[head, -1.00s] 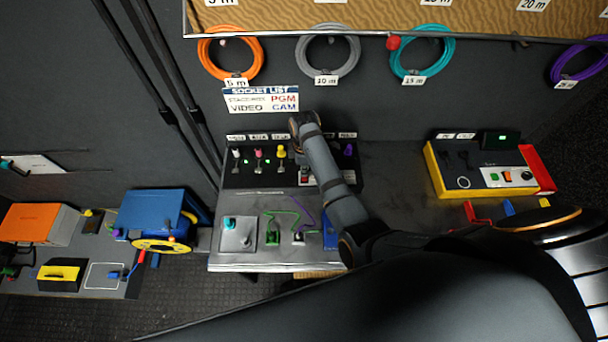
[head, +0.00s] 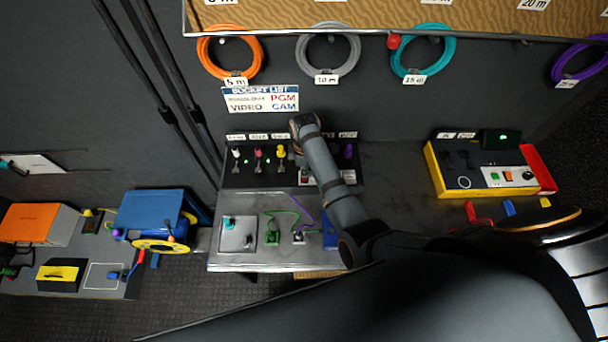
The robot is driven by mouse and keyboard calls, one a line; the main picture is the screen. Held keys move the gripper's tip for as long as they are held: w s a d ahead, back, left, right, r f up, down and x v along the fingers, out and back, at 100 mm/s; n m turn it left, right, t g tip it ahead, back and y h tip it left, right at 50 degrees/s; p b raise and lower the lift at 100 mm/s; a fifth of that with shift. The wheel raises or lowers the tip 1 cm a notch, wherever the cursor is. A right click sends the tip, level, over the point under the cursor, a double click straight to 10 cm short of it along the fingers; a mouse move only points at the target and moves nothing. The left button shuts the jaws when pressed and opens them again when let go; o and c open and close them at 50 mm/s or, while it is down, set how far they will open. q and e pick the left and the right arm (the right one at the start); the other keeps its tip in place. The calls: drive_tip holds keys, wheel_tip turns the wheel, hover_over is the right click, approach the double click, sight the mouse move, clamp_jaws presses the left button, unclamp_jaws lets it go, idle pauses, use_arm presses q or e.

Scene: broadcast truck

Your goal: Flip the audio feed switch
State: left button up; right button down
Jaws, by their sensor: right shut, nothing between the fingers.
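A black panel (head: 270,179) stands at the back of the grey bench, with white, pink and yellow connectors on its left part and a purple one at its right. A small pale plate with a red part (head: 305,178) sits low on this panel, partly covered by my arm. I cannot read whether it is the audio feed switch. My right gripper (head: 303,157) is shut and empty, pointing down in front of the panel beside the yellow connector. My wrist and forearm hide much of it, so contact cannot be told. My left gripper is not in view.
A yellow-edged box (head: 433,172) with buttons and a knob stands on the bench at right. A grey plate (head: 237,243) and green and purple cables lie at the front left. A blue cable reel (head: 152,211) stands left. Coiled cables hang above.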

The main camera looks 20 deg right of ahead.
drive_tip(key=shift+s+f+b, duration=0.1)
drive_tip(key=shift+f+b, duration=0.35)
drive_tip(key=shift+f, duration=0.55)
idle(0.3)
wheel_tip(320, 180, up, 2)
drive_tip(key=p, duration=0.3)
drive_tip(key=shift+r, duration=0.2)
wheel_tip(320, 180, up, 3)
drive_tip(key=p, duration=0.3)
drive_tip(key=shift+f, duration=0.1)
drive_tip(key=shift+r, duration=0.9)
